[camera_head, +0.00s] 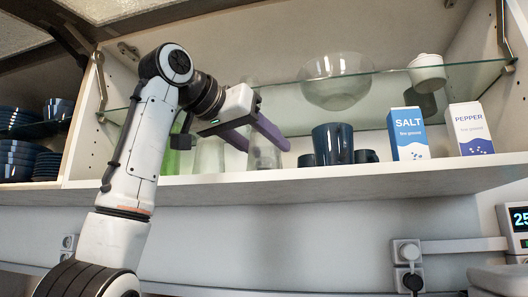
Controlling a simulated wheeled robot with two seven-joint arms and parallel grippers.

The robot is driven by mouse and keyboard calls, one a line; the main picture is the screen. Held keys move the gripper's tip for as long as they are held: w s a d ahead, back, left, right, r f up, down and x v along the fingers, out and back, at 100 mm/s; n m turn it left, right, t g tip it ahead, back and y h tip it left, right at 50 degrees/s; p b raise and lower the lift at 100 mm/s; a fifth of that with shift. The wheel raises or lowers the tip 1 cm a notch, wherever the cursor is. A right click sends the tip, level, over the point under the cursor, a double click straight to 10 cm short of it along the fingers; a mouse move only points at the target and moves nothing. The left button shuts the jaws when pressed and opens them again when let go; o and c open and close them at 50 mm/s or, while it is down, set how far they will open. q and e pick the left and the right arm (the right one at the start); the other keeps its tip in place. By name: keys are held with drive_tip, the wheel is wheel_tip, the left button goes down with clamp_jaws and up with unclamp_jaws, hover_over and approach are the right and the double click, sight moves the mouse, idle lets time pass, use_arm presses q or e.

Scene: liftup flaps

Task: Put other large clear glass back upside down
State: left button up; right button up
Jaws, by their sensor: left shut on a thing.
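A clear glass (264,158) is on the lower shelf of the open cabinet, partly hidden by my fingers. My left gripper (266,149) reaches in from the left with its purple fingers on either side of this glass and is shut on it. The glass is at shelf level; whether it touches the board, and which way up it is, I cannot tell clearly. Another clear glass (208,158) stands to its left, partly behind my gripper. My right gripper is out of view.
A green glass (174,155) is left of the clear ones. Dark blue mugs (333,144), a salt box (407,134) and a pepper box (470,129) stand to the right. Above, a glass shelf (440,78) holds a clear bowl (336,80) and white cups (427,72).

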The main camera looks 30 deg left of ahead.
use_arm(q)
drive_tip(key=shift+w+f, duration=0.25)
drive_tip(key=shift+f, duration=0.4)
drive_tip(key=shift+f, duration=0.15)
drive_tip(key=o, duration=1.2)
